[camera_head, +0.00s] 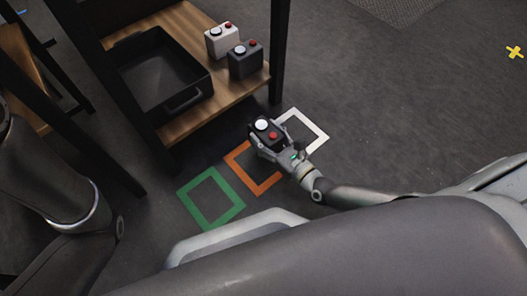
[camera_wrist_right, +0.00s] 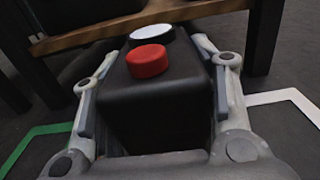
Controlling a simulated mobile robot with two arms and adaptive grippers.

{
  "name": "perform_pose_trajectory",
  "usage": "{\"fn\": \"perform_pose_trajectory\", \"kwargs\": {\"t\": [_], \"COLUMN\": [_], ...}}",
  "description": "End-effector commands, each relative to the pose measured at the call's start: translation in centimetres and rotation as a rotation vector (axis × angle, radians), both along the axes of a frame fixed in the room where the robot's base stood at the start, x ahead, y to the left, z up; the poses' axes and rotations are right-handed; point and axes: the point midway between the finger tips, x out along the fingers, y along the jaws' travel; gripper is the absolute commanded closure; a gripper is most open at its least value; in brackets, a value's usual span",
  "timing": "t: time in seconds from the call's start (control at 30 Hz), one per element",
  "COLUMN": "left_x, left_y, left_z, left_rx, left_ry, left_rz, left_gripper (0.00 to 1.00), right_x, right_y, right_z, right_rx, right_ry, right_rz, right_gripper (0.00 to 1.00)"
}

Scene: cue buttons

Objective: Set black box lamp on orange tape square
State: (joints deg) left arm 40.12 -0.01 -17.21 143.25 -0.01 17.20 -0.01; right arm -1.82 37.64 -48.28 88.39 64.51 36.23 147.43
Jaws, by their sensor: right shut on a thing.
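A black box lamp (camera_head: 266,134) with a white lamp and a red button on top is held in my right gripper (camera_head: 268,146). In the right wrist view the black box (camera_wrist_right: 155,100) sits between both fingers (camera_wrist_right: 157,97), its top facing up. The orange tape square (camera_head: 262,189) lies on the floor, partly hidden by the box and gripper. The box appears over its upper right part; its exact height above the floor is hard to tell. My left gripper is not in view.
A green tape square (camera_head: 186,202) lies left of the orange one and a white one (camera_head: 316,128) lies right. A wooden shelf (camera_head: 190,120) holds a black tray (camera_head: 125,80), a white box (camera_head: 220,42) and a dark grey box (camera_head: 245,62). Its dark legs stand close to the squares.

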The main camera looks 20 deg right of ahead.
Motion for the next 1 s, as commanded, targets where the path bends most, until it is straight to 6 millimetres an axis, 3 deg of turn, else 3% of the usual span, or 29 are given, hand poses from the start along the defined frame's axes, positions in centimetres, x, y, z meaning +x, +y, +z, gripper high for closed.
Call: {"fn": "perform_pose_trajectory", "kwargs": {"t": [0.17, 0.3, 0.53, 1.0], "left_x": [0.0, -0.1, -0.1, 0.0], "left_y": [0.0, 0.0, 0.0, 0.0], "left_z": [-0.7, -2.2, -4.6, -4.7], "left_rx": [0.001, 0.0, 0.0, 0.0], "left_ry": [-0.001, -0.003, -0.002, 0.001], "left_rz": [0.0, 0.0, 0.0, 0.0], "left_gripper": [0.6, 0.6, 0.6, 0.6], "right_x": [-0.4, -1.3, -1.1, -1.1], "right_y": [0.5, 1.5, 1.3, 1.3], "right_z": [-0.8, -2.7, -4.9, -5.2], "right_rx": [0.003, 0.005, 0.002, 0.001], "right_ry": [-0.003, -0.001, -0.003, -0.004], "right_rz": [-0.001, 0.0, 0.0, -0.001], "right_gripper": [0.87, 0.87, 0.87, 0.87]}}
